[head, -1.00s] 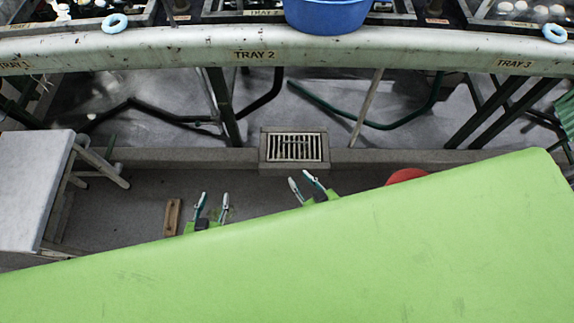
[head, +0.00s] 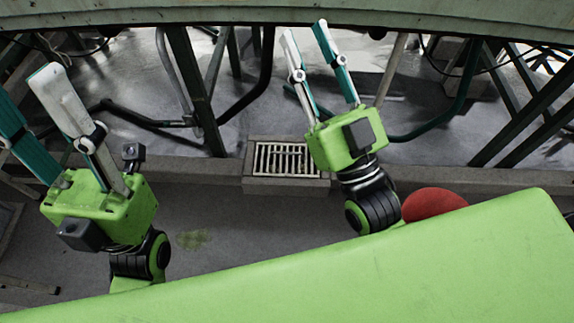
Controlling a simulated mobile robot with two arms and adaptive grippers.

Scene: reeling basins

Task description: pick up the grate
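The grate (head: 283,159) is a pale slatted metal cover set in a concrete block on the floor, near the middle of the head view. Its right end lies close to my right gripper's body in the picture. My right gripper (head: 302,38) is raised, its two fingers apart and pointing up the picture, with nothing between them. My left gripper (head: 30,90) is at the far left, its fingers spread and empty, well away from the grate. Neither gripper touches the grate as far as I can see.
The long bench edge (head: 200,14) crosses the top of the view. Dark metal legs (head: 196,95) and bent tubes stand behind the grate. A red round object (head: 433,203) lies right of my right arm. The floor in front of the grate (head: 250,215) is clear.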

